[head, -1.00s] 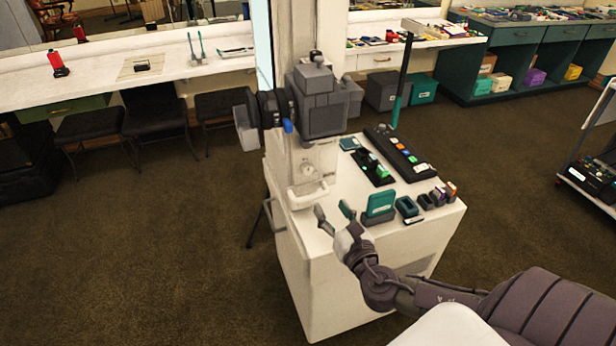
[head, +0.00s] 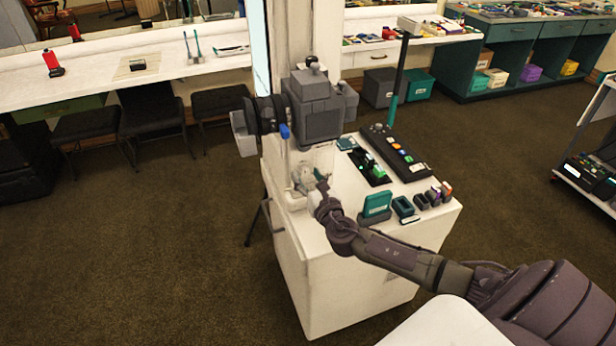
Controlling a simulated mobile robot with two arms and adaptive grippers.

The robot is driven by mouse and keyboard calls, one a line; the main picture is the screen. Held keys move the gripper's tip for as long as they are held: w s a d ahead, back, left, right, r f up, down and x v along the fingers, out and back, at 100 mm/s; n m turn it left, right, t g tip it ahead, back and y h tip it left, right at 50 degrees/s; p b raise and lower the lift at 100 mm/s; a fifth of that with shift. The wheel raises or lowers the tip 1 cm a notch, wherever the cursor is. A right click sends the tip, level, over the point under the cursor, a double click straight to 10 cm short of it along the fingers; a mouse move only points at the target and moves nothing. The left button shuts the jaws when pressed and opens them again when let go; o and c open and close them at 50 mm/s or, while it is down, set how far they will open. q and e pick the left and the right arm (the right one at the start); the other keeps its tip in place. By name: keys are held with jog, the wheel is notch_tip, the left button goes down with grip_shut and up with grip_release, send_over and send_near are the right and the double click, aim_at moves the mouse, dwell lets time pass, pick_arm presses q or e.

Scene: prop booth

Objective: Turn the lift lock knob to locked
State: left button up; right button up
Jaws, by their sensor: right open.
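A dark grey camera (head: 317,108) is mounted on a pale lift column at the left edge of a white cabinet (head: 310,265). A small pale round knob (head: 303,174), which looks like the lift lock knob, sits low on the column's front. It is partly covered by my right gripper, and its setting is too small to read. My right gripper (head: 311,184) is open, with its fingers at the knob; I cannot tell whether they touch it. My left gripper does not show.
On the cabinet top stand a black button panel (head: 396,152), a teal block in a holder (head: 376,206), and several small dark blocks to its right. Open carpet lies left of the cabinet.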

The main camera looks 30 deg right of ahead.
grip_shut()
dwell(0.3)
jog(key=shift+f+m+b, duration=0.2)
jog(key=shift+m+b, duration=1.1)
jog(key=shift+m, duration=0.2)
jog(key=m+b, duration=0.3)
jog(key=m, duration=0.2)
jog(key=shift+m, duration=0.3)
jog(key=m+b, duration=0.1)
jog(key=m, duration=0.3)
jog(key=shift+m, duration=0.3)
jog(key=m, duration=0.5)
jog(key=shift+r+h+b, duration=0.1)
jog(key=shift+h+b, duration=0.2)
jog(key=shift+b, duration=0.1)
